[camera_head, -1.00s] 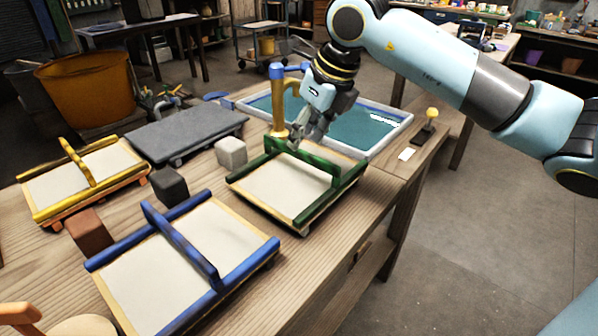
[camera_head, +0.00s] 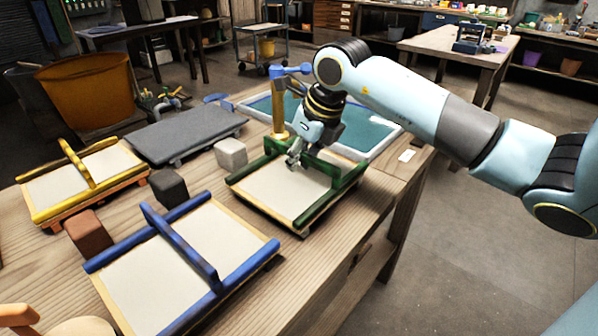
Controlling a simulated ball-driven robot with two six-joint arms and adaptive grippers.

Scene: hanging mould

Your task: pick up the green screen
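The green screen (camera_head: 274,200) is a pale mesh panel with a green frame and a raised green handle bar (camera_head: 328,170). It lies on the wooden table, right of centre. My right gripper (camera_head: 295,157) points down at the far left part of the handle bar, and its fingers overlap the bar in view. The fingers are small and dark here, so I cannot tell whether they are open or closed on the bar. The screen rests on the table. My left gripper is not in view.
A blue screen (camera_head: 140,285) lies in front, a yellow screen (camera_head: 85,185) at the left. A grey slab (camera_head: 185,133), several small blocks and a brass tap (camera_head: 278,108) stand close by. A water basin (camera_head: 375,133) lies behind the green screen.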

